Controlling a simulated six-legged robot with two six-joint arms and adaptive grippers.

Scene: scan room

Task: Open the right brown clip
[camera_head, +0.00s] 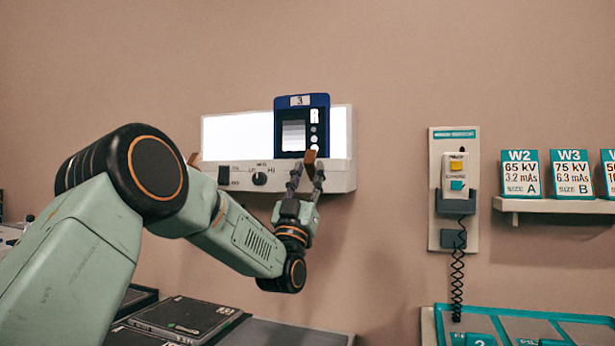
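The right brown clip (309,157) is on the lower front edge of the white light box (340,174), below a dark blue film card marked 3 (301,100). My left gripper (307,172) is raised at this clip, with one finger on each side of it. The fingers look spread; contact with the clip cannot be made out. A second brown clip (193,159) sits at the left end of the box, partly hidden by my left arm. My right gripper is not in view.
A wall panel with a handset (455,171) and coiled cord hangs to the right. A shelf (555,205) holds cards W2 (521,173) and W3 (570,173). Below are a teal tray (515,312) and dark flat cassettes (187,317). The wall between box and panel is clear.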

